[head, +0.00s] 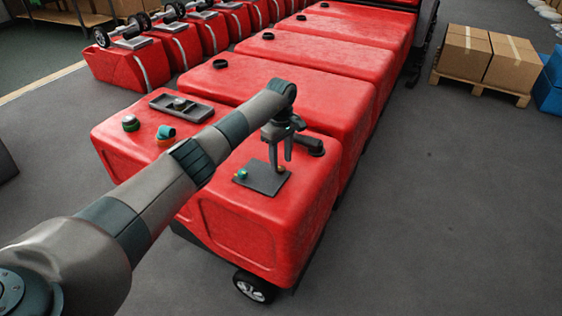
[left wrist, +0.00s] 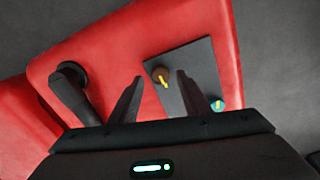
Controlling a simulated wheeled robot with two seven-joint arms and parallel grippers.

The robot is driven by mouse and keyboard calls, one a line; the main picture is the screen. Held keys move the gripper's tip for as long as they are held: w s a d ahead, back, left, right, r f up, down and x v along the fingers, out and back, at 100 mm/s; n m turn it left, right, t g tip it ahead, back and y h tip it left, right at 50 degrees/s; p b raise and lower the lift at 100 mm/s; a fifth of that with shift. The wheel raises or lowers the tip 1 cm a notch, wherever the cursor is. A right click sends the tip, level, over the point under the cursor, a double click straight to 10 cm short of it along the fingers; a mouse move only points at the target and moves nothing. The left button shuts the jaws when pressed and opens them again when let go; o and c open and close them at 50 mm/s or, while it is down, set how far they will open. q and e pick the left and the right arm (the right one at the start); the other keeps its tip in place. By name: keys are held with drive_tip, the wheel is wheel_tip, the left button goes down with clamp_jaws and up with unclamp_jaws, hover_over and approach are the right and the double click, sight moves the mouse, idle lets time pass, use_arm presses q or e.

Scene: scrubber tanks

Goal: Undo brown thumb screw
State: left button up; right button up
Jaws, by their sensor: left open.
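The brown thumb screw (left wrist: 160,76), with a yellow mark on top, sits on a dark grey plate (left wrist: 193,72) on the red tank. In the head view the plate (head: 263,178) lies on the nearest tank's top, and the screw (head: 281,170) shows small near its right edge. A teal screw (left wrist: 217,104) with a yellow mark is at the plate's other end, also in the head view (head: 242,174). My left gripper (head: 280,161) points down above the plate, open and empty. In the left wrist view its fingers (left wrist: 158,79) lie either side of the brown screw, apparently apart from it.
A black elbow fitting (left wrist: 70,84) stands on the tank beside the gripper, also in the head view (head: 310,145). A dark tray (head: 182,108), a green-based knob (head: 130,123) and a teal-orange fitting (head: 166,134) are farther left. Red tanks stretch behind.

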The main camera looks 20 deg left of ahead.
sight(281, 170)
use_arm(q)
wheel_tip(281, 170, down, 2)
drive_tip(key=shift+f, duration=0.1)
drive_tip(key=c, duration=1)
drive_tip(key=shift+c, duration=0.4)
use_arm(e)
drive_tip(key=shift+s+d+f, duration=0.3)
drive_tip(key=shift+s+d, duration=0.05)
drive_tip(key=shift+s, duration=0.3)
drive_tip(key=shift+w, duration=0.1)
